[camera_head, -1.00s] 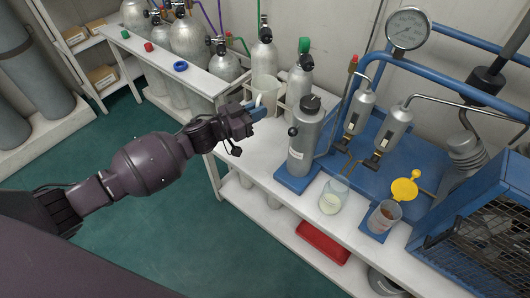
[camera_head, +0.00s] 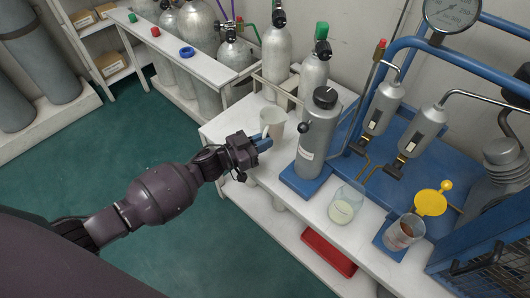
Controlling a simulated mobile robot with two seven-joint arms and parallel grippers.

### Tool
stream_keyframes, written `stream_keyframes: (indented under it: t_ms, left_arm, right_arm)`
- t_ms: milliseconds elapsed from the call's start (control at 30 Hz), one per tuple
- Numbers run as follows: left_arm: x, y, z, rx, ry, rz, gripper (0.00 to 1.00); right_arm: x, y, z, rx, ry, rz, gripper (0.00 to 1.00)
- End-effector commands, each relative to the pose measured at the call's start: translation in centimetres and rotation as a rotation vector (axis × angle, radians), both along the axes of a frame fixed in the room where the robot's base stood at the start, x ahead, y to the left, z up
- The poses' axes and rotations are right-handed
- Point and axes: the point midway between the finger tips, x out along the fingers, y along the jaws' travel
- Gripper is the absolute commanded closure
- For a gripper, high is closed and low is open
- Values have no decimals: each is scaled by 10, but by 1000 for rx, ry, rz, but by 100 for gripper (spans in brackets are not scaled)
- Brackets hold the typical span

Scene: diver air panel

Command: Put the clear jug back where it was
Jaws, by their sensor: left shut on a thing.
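The clear jug (camera_head: 273,119), a pale see-through vessel, is upright at the back left of the white bench (camera_head: 268,180), just left of the grey cylinder with a black cap (camera_head: 320,130). My left gripper (camera_head: 262,143), with blue fingertips, is at the jug's near side and shut on it, by the handle as it appears. The fingers hide part of the handle and the jug's lower part, so I cannot tell whether its base touches the bench. My right gripper is not in view.
A beaker of pale liquid (camera_head: 346,204) and a beaker of brown liquid (camera_head: 404,232) stand to the right. A yellow disc (camera_head: 430,203) is behind them. Silver bottles (camera_head: 277,48) stand behind a rail. A red tray (camera_head: 328,252) lies on the lower shelf.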

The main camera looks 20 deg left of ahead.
Motion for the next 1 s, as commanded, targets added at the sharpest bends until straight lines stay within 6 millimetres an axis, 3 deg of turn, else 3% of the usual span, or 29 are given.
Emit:
stream_keyframes:
  t_ms: [200, 367, 533, 867, 900, 1000]
  left_arm:
    - [-2, -1, -32, -2, 10, 1, 100]
    - [-2, -1, -56, -3, 11, 1, 100]
    - [0, 0, -55, -1, 1, 0, 100]
    - [0, 0, -59, -1, 1, 0, 100]
    - [0, 0, -59, 0, 1, 0, 86]
    - [0, 0, -58, 0, 0, 0, 71]
  right_arm:
    - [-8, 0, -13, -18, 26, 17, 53]
    - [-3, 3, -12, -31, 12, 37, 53]
    - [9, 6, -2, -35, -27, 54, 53]
    - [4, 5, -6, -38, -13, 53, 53]
    - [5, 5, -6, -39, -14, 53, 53]
    - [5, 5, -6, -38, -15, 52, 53]
